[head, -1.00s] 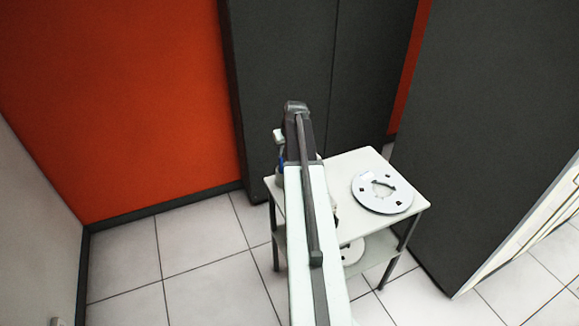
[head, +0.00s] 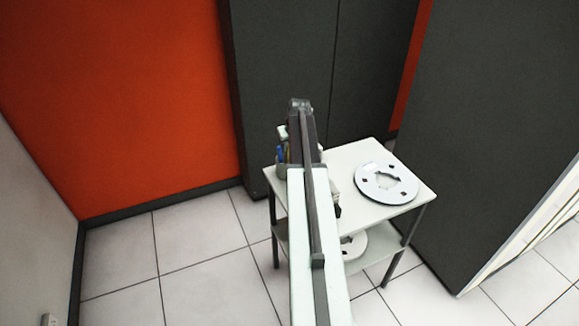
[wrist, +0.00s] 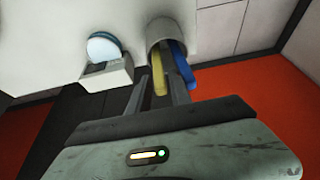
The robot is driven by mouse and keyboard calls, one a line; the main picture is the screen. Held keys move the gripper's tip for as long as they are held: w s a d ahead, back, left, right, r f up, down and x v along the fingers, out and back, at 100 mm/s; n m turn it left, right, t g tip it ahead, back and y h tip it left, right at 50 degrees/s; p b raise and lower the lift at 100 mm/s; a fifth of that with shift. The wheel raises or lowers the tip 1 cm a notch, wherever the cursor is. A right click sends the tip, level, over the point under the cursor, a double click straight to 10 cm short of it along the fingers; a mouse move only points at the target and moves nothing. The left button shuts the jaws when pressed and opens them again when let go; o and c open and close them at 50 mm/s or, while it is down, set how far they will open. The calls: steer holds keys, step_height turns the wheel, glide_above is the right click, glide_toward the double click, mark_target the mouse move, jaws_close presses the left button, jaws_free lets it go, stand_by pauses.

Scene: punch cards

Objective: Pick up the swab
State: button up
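A light grey cup (wrist: 172,32) holds a yellow stick-like item (wrist: 159,77) and a blue one (wrist: 182,60). I cannot tell for certain which of them is the swab. In the wrist view my gripper (wrist: 159,84) is open, its two fingers apart at the cup's mouth. The yellow item lies between the fingers, with gaps seen beside it; the blue one is just right of the right finger. In the head view the cup (head: 282,170) stands at the table's left edge, partly hidden by my arm, and my fingers are hidden.
The small white table (head: 345,160) carries a notched pale disc (head: 386,183) at right. A grey box-shaped thing (wrist: 108,75) and a blue-and-white round thing (wrist: 103,47) stand beside the cup. Dark cabinets rise behind and right; tiled floor (head: 180,255) is clear at left.

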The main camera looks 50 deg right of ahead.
jaws_close()
stand_by(1.4)
